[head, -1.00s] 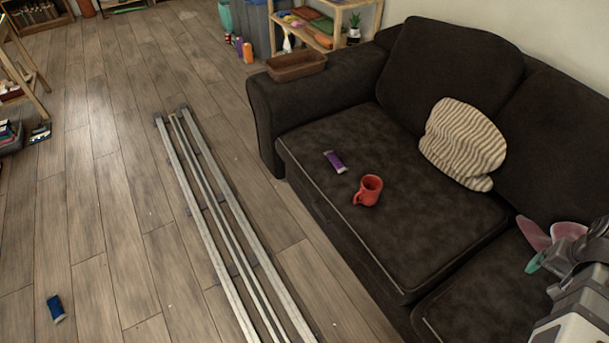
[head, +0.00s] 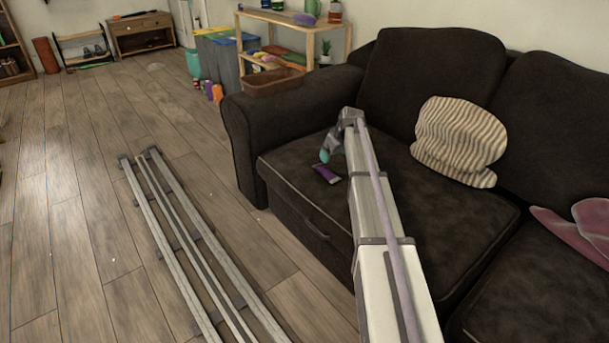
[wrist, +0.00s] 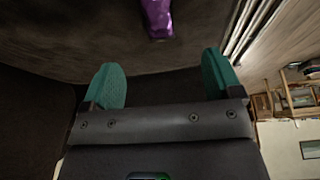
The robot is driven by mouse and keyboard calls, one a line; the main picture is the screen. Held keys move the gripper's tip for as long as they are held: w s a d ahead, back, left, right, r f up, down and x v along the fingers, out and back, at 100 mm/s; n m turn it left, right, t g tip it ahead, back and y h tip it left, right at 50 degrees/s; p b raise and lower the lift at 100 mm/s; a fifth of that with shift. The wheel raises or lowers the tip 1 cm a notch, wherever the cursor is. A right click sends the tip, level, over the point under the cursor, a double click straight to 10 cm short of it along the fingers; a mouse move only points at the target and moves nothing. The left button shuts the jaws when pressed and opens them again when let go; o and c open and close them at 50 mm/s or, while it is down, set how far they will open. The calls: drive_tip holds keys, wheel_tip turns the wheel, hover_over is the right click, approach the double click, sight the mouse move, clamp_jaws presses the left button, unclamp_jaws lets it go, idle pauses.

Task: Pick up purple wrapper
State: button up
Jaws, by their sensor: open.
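The purple wrapper (head: 326,174) lies on the dark sofa's seat cushion (head: 290,160), toward its front left. It also shows at the top of the wrist view (wrist: 158,18), ahead of my fingers. My gripper (head: 325,154) is just above and beside the wrapper in the head view. In the wrist view its two teal fingers (wrist: 164,82) stand wide apart with nothing between them. The wrapper is apart from the fingers. The arm covers part of the seat in the head view.
A striped pillow (head: 460,140) leans on the sofa back. A pink object (head: 575,232) lies on the right seat. The red mug is not visible now, and my arm covers that area. Floor rails (head: 185,240) run in front.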

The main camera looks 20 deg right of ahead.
drive_tip(key=b, duration=0.5)
hover_over(327, 170)
drive_tip(key=s, duration=0.3)
drive_tip(key=f, duration=0.5)
drive_tip(key=shift+w+d, duration=0.15)
drive_tip(key=shift+d, duration=0.05)
drive_tip(key=shift+w+f, duration=0.2)
drive_tip(key=shift+f, duration=0.15)
drive_tip(key=shift+a+r, duration=0.1)
drive_tip(key=b+x, duration=0.5)
drive_tip(key=shift+w, duration=0.2)
drive_tip(key=shift+r, duration=0.1)
drive_tip(key=c, duration=1.1)
